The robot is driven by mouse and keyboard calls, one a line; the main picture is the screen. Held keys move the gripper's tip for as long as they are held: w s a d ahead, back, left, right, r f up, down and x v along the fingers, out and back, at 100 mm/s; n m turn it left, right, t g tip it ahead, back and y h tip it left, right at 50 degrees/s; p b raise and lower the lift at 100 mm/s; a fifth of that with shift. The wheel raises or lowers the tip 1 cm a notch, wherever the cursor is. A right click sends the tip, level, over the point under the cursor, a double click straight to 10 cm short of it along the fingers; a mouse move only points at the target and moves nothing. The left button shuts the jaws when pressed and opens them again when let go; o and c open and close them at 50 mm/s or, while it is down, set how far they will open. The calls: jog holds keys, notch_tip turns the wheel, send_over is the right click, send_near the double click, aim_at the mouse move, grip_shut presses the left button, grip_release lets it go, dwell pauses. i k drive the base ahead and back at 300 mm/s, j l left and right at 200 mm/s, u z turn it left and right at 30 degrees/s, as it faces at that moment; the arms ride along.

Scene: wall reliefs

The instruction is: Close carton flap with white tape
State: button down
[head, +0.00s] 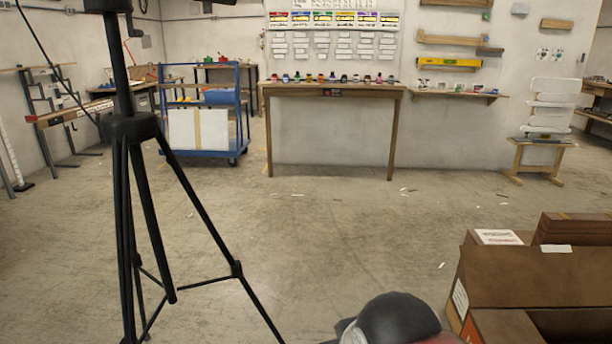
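A brown carton (535,278) stands at the bottom right, partly cut off by the frame edge. Its broad upper panel is raised, with a dark opening (570,324) below it. A small white strip (556,249), perhaps tape, lies on the panel's top edge. A white printed label (498,237) lies on the top left, and another label (460,299) is on the left side. I cannot tell which flap has the white tape.
A black tripod (130,130) stands close at left with its legs spread. Behind are a blue cart (237,132) and a wooden table (333,89) with small bottles against the wall. A wooden stand (540,150) is at right. The middle floor is open, with small scraps.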

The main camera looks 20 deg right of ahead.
aim_at(543, 275)
jog(key=i+z, duration=0.25)
jog(key=z, duration=0.2)
jog(key=i+z, duration=0.2)
jog(key=z, duration=0.3)
jog(key=i+j+z, duration=0.2)
jog(key=z, duration=0.25)
jog(key=i+j+z, duration=0.2)
jog(key=z, duration=0.25)
jog(key=i+j+z, duration=0.1)
jog(key=j+z, duration=0.2)
jog(key=z, duration=0.15)
jog(key=i+j+z, duration=0.4)
jog(key=j+z, duration=0.2)
jog(key=i+j+z, duration=0.15)
jog(key=j+z, duration=0.15)
jog(key=j+u, duration=0.1)
jog(key=u, duration=0.3)
jog(key=i+u, duration=0.15)
jog(key=u, duration=0.25)
jog(key=i+u, duration=0.1)
jog(key=u, duration=0.3)
